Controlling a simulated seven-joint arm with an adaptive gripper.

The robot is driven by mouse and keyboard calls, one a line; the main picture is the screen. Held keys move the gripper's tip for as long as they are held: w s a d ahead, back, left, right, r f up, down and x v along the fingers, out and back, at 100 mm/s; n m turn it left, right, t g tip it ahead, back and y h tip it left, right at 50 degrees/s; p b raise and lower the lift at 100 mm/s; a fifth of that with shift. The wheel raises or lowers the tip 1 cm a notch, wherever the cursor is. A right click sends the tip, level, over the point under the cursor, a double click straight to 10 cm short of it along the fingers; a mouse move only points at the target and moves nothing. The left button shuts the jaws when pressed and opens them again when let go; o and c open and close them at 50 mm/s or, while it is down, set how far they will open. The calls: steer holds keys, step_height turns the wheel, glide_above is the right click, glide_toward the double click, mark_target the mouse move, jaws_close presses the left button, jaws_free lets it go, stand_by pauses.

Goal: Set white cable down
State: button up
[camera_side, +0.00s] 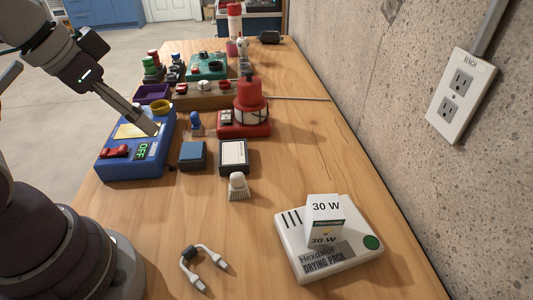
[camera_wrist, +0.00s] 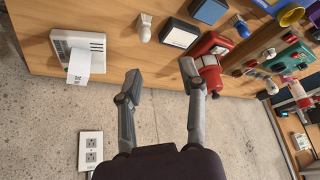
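The white cable (camera_side: 203,268) lies on the table at the front in the side view, bent in a U with a dark band at its bend. It is apart from my gripper and I do not see it in the wrist view. My gripper (camera_side: 152,128) is far back and left of the cable, in front of the blue device with the OFF display in the side view. In the wrist view my gripper (camera_wrist: 161,74) has its two fingers wide apart with nothing between them. Whether the fingertips touch the blue device cannot be told.
A white drying pack (camera_side: 290,235) with a 30 W box (camera_side: 324,218) on it stands right of the cable. The blue device (camera_side: 112,165), a white-based brush (camera_side: 238,190) and a red device (camera_side: 243,131) stand farther back. Bare wood surrounds the cable. A concrete wall (camera_side: 390,80) borders the table's right.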

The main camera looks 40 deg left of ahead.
steer(key=shift+o, duration=1.1)
steer(key=shift+s+a+r+n, duration=0.1)
steer(key=shift+a+r+n, duration=0.1)
steer(key=shift+n, duration=0.1)
steer(key=o, duration=0.7)
steer(key=shift+f, duration=0.15)
steer(key=f+n+g+h, duration=0.2)
steer(key=f+n+h, duration=0.2)
steer(key=f+n, duration=0.1)
steer(key=s+f+n+g+h, duration=0.1)
steer(key=f+n+g+h, duration=0.1)
steer(key=f+n, duration=0.3)
steer(key=a+f+n+g+h, duration=0.1)
steer(key=f+n+g+h, duration=0.2)
steer(key=f+n+h, duration=0.2)
steer(key=shift+s+f+n+h, duration=0.3)
steer(key=shift+s+f+n, duration=0.1)
steer(key=shift+f, duration=0.3)
steer(key=shift+s+d+f+n+t+h, duration=0.1)
steer(key=shift+d+f+n+t+h, duration=0.3)
steer(key=shift+n+h, duration=0.45)
steer(key=x, duration=1)
steer(key=shift+d, duration=0.15)
